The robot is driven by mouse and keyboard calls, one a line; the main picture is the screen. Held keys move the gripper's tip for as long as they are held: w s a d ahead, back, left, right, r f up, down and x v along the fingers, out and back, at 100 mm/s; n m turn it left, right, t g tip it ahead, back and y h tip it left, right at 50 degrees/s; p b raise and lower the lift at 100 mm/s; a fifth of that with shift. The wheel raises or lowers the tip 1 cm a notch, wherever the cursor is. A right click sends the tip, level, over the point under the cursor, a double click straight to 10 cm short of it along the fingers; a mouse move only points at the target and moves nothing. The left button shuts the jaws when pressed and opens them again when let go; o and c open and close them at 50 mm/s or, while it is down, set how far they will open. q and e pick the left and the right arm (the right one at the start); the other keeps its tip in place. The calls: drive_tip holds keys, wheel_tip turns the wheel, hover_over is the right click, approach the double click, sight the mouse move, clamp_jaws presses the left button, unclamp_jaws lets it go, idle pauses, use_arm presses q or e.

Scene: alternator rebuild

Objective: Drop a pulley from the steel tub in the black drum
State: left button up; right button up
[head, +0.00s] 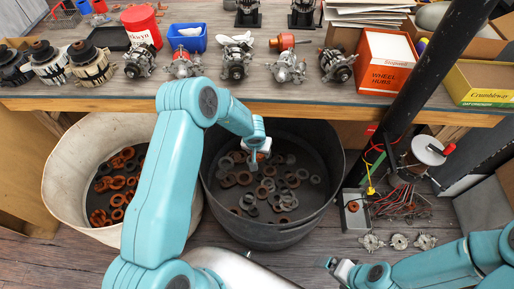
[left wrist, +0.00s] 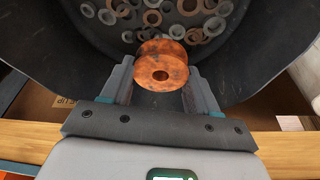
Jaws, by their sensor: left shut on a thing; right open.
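The black drum (head: 272,233) stands on the floor under the bench edge, with grey and rust-brown rings on its bottom. My left gripper (head: 256,158) reaches down over the drum's opening. In the left wrist view, my left gripper (left wrist: 160,88) is shut on a copper-coloured pulley (left wrist: 160,58), with the drum's dark inner wall (left wrist: 90,45) and rings beyond it. The pulley is hard to make out in the head view. My right gripper (head: 337,267) is open and empty, low at the right over the floor. I cannot identify the steel tub for certain.
A white drum (head: 62,182) with rust-coloured rings stands left of the black drum. The bench (head: 300,104) above holds several alternators, a red bucket (head: 141,27) and a blue bin (head: 187,38). A black post (head: 418,85), wires and small metal parts (head: 398,241) are at the right.

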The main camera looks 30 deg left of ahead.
use_arm(q)
wheel_tip(320, 180, down, 11)
drive_tip(key=b, duration=1.5)
drive_tip(key=shift+b, duration=0.4)
drive_tip(key=o, duration=1.3)
drive_tip(key=shift+c, duration=0.2)
drive_tip(key=p+v, duration=0.7)
drive_tip(key=v, duration=0.9)
drive_tip(key=shift+r+p, duration=0.15)
drive_tip(key=shift+p, duration=0.25)
